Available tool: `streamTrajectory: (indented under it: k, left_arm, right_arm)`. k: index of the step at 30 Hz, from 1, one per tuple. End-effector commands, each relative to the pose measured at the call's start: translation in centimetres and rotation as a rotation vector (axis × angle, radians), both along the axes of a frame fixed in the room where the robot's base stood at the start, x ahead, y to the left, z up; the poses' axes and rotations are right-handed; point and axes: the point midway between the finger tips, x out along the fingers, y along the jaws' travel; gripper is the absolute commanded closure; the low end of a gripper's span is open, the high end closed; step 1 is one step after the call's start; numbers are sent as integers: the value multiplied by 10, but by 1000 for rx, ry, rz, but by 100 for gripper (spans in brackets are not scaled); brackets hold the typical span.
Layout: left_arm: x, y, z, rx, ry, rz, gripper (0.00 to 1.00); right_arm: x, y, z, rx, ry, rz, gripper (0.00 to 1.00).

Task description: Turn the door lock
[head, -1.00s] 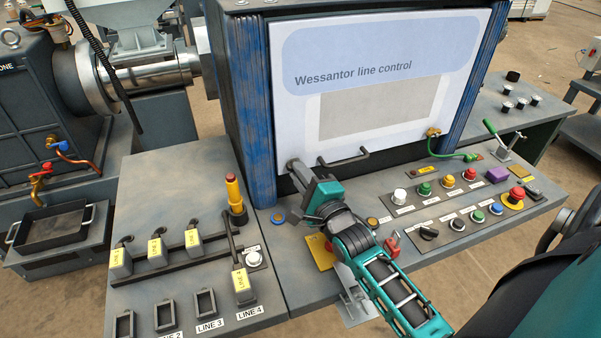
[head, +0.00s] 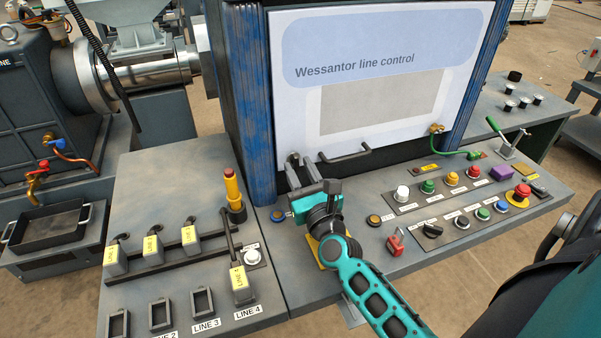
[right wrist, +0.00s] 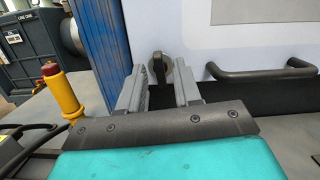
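The door lock (right wrist: 159,66) is a small dark upright lever on a round grey base, low on the white door of the control cabinet. My right gripper (head: 293,160) reaches to the lower left corner of this door and hides the lock in the head view. In the right wrist view the right gripper (right wrist: 160,76) is open, with one grey finger on each side of the lock. A gap shows between the fingers, and the lock is not clamped. Whether the fingertips reach past the lever is hard to tell. My left gripper is not in view.
A black door handle (head: 346,154) sits right of the lock. A yellow post with a red top (head: 233,190) stands to the left. A red padlock-like part (head: 395,242) and several push buttons lie on the desk to the right. A green cable (head: 450,153) hangs near the door's right corner.

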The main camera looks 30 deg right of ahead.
Motion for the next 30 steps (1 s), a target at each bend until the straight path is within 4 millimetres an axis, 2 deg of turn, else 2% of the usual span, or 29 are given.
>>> streamTrajectory:
  k: [9,24,30]
  left_arm:
    - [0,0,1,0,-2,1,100]
    - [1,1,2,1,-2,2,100]
    - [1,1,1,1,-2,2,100]
  right_arm:
    - [-3,0,-1,-4,3,0,63]
    - [-50,12,-1,-7,4,1,63]
    - [-59,14,0,-6,1,0,63]
